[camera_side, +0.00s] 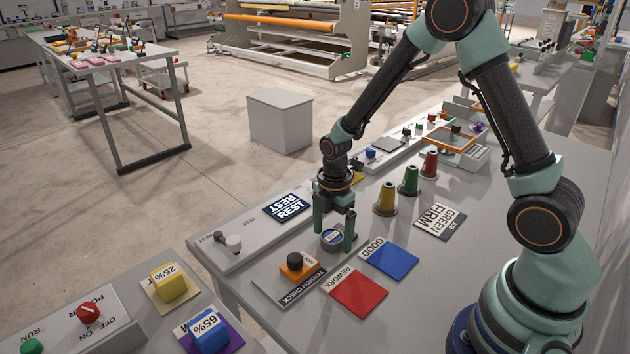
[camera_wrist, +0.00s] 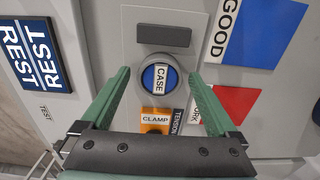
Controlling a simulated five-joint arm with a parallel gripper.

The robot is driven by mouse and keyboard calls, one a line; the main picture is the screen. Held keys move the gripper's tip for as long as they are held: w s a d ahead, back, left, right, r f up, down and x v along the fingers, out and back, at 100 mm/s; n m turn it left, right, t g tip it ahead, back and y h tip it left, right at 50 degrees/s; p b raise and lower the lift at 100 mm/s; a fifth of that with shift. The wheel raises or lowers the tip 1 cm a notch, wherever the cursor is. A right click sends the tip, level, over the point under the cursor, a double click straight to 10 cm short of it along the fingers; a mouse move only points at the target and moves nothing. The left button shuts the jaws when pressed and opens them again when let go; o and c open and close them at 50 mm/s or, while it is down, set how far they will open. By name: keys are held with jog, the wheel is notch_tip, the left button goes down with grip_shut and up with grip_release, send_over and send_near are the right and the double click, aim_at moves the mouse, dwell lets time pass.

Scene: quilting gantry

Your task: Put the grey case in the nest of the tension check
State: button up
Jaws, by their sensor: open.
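The grey case (camera_side: 333,238) is a short round piece with a grey rim and a blue and white top marked CASE; it also shows in the wrist view (camera_wrist: 158,77). It sits beside the orange clamp block (camera_side: 298,265) of the tension check, which has a black knob and a TENSION CHECK label (camera_side: 302,288). The clamp also shows in the wrist view (camera_wrist: 157,118). I cannot tell whether a nest lies under the case. My gripper (camera_side: 335,240) is open, pointing down, with one finger on each side of the case. In the wrist view a gap shows at both fingers.
A blue GOOD pad (camera_side: 388,258) and a red REWORK pad (camera_side: 358,292) lie right of the clamp. Yellow (camera_side: 386,199), green (camera_side: 410,180) and red (camera_side: 430,164) cones stand behind. A REST plate (camera_side: 288,207) lies left of my gripper.

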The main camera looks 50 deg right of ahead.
notch_tip(320, 180, up, 12)
notch_tip(320, 180, up, 8)
jog(key=m+t, duration=0.3)
jog(key=m, duration=0.5)
send_over(332, 236)
jog(key=s, duration=0.5)
jog(key=s+a+r+m+t, duration=0.1)
jog(key=s+m, duration=0.4)
jog(key=m, duration=0.5)
jog(key=shift+r+t, duration=0.8)
jog(key=shift+r, duration=0.45)
